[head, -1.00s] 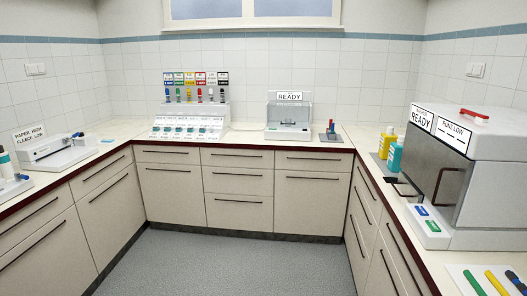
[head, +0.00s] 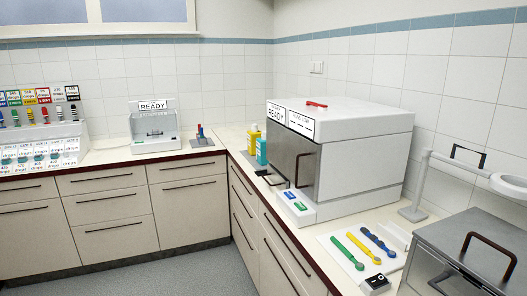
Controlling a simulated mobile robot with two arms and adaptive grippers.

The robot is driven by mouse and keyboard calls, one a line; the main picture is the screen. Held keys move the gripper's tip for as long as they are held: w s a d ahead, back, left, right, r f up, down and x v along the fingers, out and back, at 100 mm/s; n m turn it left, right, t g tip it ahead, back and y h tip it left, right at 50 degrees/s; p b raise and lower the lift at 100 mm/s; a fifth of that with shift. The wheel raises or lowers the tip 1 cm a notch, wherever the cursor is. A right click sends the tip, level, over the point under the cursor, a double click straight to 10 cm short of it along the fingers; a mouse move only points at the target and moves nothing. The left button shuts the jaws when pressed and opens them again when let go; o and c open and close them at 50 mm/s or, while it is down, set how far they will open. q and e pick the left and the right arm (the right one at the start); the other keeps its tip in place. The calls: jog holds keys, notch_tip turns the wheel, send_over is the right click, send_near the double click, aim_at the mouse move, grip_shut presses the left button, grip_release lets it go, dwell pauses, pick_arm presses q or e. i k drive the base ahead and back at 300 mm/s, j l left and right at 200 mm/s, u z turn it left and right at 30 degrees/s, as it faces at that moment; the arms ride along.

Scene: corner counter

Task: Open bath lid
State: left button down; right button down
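A grey metal box (head: 443,264) stands at the lower right of the head view, cut off by the frame's edge. Its flat top (head: 455,235) looks like a lid and carries a dark brown arched handle (head: 488,250). The top appears closed. A second thin handle shows low on its front. No label on this box is readable, so I cannot tell for certain that it is the bath. Neither of my grippers is in view.
A large white cabinet (head: 362,150) with a grey front door and red top knob stands on the right counter. A white mat (head: 335,232) with green, yellow and blue tools lies before the box. A white stand (head: 412,212) with an arm and ring rises behind it.

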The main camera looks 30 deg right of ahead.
aim_at(490, 249)
jog(key=z, duration=2.3)
